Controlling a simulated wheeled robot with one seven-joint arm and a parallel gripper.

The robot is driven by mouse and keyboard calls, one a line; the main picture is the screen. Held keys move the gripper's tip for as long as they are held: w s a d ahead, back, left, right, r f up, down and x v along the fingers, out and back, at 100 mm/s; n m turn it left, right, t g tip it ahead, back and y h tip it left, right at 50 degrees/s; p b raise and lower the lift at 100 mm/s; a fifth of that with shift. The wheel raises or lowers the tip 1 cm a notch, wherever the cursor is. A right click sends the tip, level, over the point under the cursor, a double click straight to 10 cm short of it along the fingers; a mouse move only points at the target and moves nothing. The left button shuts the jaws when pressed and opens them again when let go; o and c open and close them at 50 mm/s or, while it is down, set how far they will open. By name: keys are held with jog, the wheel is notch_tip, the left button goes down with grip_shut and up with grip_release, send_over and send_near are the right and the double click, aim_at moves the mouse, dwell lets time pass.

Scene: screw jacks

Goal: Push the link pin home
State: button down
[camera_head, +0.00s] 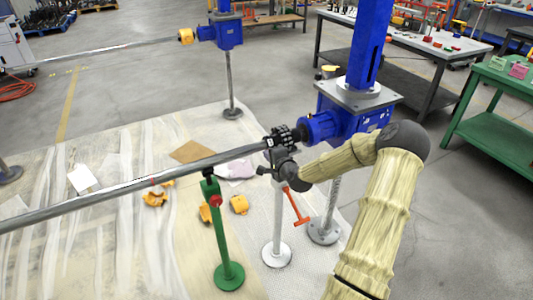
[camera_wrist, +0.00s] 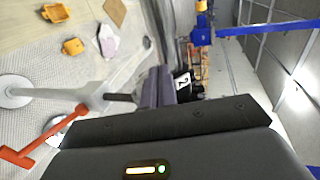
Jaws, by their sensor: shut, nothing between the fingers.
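A black chain coupling (camera_head: 285,137) joins the end of the long grey shaft (camera_head: 150,180) to the blue motor-side gearbox (camera_head: 322,127) of the near jack. A white tag reading "2" (camera_wrist: 183,80) shows just beyond my fingers in the wrist view. I cannot pick out the link pin for certain; it is too small or hidden by my gripper. My gripper (camera_head: 283,158) is just below and against or very near the coupling, and I cannot tell if it touches. In the wrist view its fingers (camera_wrist: 158,88) are together with nothing between them.
A white stand (camera_head: 277,225) with an orange handle (camera_head: 298,207) rises close beneath my gripper. A green stand (camera_head: 220,235) stands under the shaft. Yellow parts (camera_head: 239,205) lie on the sheeted floor. A green bench (camera_head: 490,110) is at right; floor before it is clear.

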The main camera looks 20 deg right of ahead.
jog(key=shift+w+d+p, duration=0.1)
jog(key=shift+d+p, duration=0.2)
jog(key=shift+d, duration=2.35)
dwell(0.9)
jog(key=shift+a, duration=0.45)
jog(key=shift+r, duration=0.1)
jog(key=p+v, duration=0.2)
jog(key=v, duration=0.4)
jog(key=shift+a, duration=0.15)
dwell(0.6)
